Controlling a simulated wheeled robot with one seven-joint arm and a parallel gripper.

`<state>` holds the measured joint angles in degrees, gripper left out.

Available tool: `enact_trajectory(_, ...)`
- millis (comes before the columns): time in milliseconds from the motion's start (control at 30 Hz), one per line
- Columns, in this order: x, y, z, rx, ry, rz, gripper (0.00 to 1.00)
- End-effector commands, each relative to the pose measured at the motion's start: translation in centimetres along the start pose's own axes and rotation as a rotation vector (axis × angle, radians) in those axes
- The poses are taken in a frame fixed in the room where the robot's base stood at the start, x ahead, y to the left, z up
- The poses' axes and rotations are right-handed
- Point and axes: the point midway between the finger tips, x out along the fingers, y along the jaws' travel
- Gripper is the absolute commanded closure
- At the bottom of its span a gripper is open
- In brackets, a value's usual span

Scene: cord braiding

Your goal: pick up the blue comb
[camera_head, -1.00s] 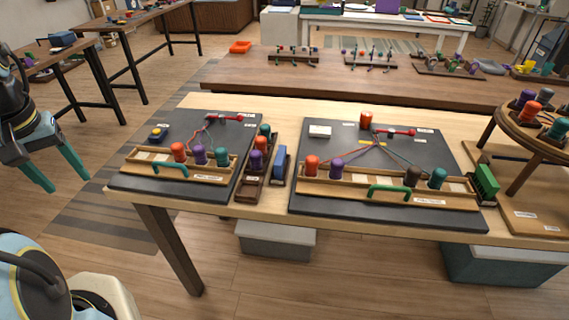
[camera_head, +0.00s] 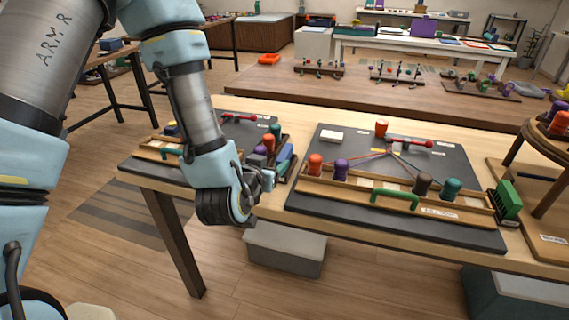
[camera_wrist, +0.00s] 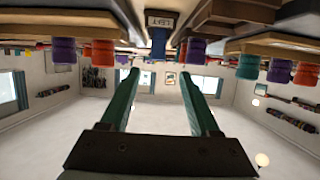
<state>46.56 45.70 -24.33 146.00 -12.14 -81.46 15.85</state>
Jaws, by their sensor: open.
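The blue comb (camera_head: 285,158) stands at the right side of a small dark rack between the two black boards, partly hidden by my wrist. It also shows in the wrist view (camera_wrist: 158,42), which is upside down, as a blue block near the top, between and beyond my fingers. My gripper (camera_wrist: 160,75) has two green fingers spread apart with nothing between them. In the head view my wrist is in front of the rack, close to the comb, and my fingers are mostly hidden.
The small rack also holds bobbins, among them a red one (camera_head: 268,142). The right board (camera_head: 350,212) carries several bobbins and a green handle (camera_head: 395,197). A green comb (camera_head: 508,200) stands at its right. A round stand is at the far right.

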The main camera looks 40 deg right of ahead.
Motion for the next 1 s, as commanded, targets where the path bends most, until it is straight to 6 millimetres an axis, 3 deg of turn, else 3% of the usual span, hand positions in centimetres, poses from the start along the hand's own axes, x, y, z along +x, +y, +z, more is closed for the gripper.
enact_trajectory(300, 4.5, 0.1, -0.1, -0.001, 0.004, -0.001, 0.38)
enact_trajectory(567, 6.2, 0.2, 0.1, 0.0, 0.003, 0.0, 0.38)
enact_trajectory(833, 9.6, 0.4, 0.5, 0.0, 0.004, -0.001, 0.38)
enact_trajectory(1000, 10.4, 0.4, 0.6, 0.001, 0.004, 0.0, 0.38)
